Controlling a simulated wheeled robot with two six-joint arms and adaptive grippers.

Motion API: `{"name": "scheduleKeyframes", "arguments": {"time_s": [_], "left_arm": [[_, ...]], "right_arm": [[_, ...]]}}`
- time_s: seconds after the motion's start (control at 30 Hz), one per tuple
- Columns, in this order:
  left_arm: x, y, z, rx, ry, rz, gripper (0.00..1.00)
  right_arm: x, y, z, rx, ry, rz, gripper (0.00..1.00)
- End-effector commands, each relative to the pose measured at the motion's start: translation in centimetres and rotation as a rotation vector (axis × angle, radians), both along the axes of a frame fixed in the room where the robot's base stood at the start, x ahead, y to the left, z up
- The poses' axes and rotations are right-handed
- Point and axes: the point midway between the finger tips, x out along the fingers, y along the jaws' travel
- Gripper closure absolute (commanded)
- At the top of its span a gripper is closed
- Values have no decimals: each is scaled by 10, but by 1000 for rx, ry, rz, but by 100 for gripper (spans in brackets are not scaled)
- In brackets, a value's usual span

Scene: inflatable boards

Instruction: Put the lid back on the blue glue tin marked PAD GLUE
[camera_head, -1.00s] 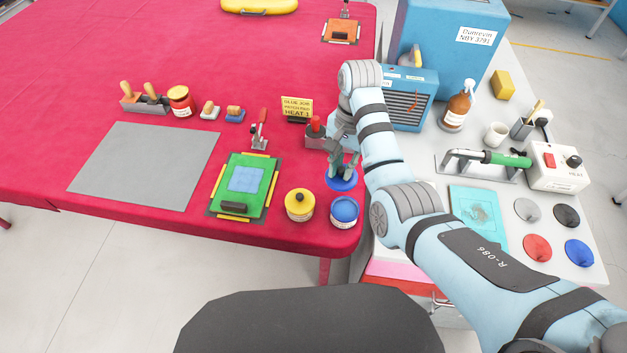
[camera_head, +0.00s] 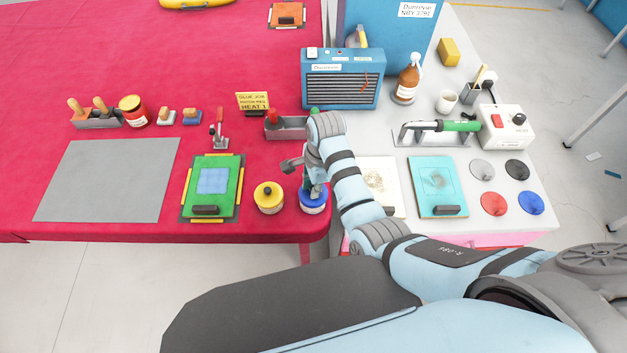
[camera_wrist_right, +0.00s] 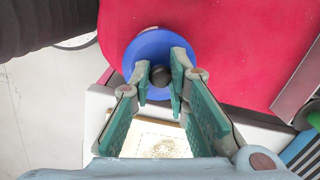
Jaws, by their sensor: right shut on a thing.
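The blue glue tin (camera_head: 313,209) stands near the front right corner of the red table, its pale label partly showing. My right gripper (camera_head: 314,190) is directly over it, pointing down. In the right wrist view, the fingers (camera_wrist_right: 160,85) are shut on the dark knob (camera_wrist_right: 159,76) of a round blue lid (camera_wrist_right: 150,48). The lid hides the tin below it in that view. In the head view the lid is at the tin's top, but I cannot tell whether it is seated or just above. My left gripper is not in view.
A grey holder (camera_head: 290,130) stands behind my gripper. The white bench (camera_head: 470,225) with several coloured discs is to the right.

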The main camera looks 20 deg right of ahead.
Motion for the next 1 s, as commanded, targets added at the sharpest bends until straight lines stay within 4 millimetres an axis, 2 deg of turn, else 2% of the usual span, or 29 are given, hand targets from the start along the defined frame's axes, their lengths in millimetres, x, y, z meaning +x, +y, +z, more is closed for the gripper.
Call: {"name": "scheduleKeyframes", "arguments": {"time_s": [0.57, 1.0], "left_arm": [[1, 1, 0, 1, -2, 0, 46], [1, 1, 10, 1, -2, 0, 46]], "right_arm": [[0, 0, -1, 0, 0, 1, 100], [0, 1, 0, 0, 0, 1, 100]]}}
